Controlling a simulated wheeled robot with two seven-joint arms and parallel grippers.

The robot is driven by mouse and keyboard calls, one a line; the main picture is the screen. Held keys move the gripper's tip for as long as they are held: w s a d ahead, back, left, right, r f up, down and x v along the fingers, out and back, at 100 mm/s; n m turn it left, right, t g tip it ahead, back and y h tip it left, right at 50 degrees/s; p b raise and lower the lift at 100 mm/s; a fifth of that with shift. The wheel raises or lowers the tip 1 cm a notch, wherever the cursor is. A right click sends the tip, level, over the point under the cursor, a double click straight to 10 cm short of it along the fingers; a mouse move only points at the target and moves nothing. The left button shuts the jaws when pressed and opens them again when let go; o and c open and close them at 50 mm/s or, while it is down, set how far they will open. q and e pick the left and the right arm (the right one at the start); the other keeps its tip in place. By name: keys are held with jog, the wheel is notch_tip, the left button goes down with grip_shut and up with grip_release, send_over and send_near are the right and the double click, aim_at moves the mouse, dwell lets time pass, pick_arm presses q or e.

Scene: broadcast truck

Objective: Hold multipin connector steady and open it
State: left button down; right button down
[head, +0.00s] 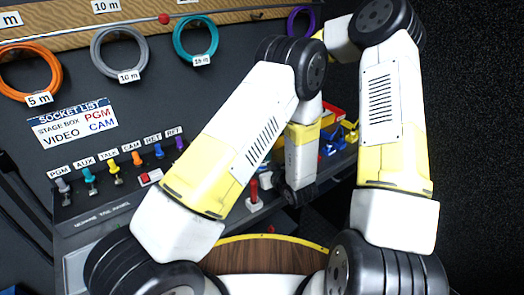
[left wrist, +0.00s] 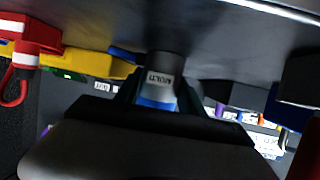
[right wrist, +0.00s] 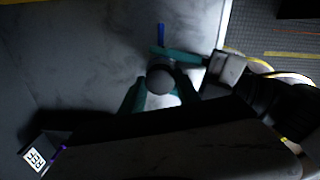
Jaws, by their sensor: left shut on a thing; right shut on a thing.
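The multipin connector (left wrist: 165,68) is a dark grey cylinder with a pale MULTI label and a blue band, in the left wrist view. My left gripper (left wrist: 157,98) is shut on it, a finger on each side. In the right wrist view a dark round end of the connector (right wrist: 160,78) sits between the teal fingers of my right gripper (right wrist: 160,92), which is shut on it. My left gripper also shows there, coming in from the right. In the head view my left gripper (head: 298,192) is low beside the desk; the connector and my right gripper are hidden.
A panel with several coloured plugs (head: 117,172) and a red-topped switch (head: 253,192) lie left of my left gripper. Coiled cables (head: 120,52) hang on the back wall. Red, yellow and blue items (head: 335,130) stand behind the arms. The far right is dark.

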jog(key=shift+r, duration=0.25)
jog(key=shift+r, duration=0.85)
jog(key=shift+r, duration=2.05)
pick_arm(q)
jog(key=c, duration=0.6)
grip_release()
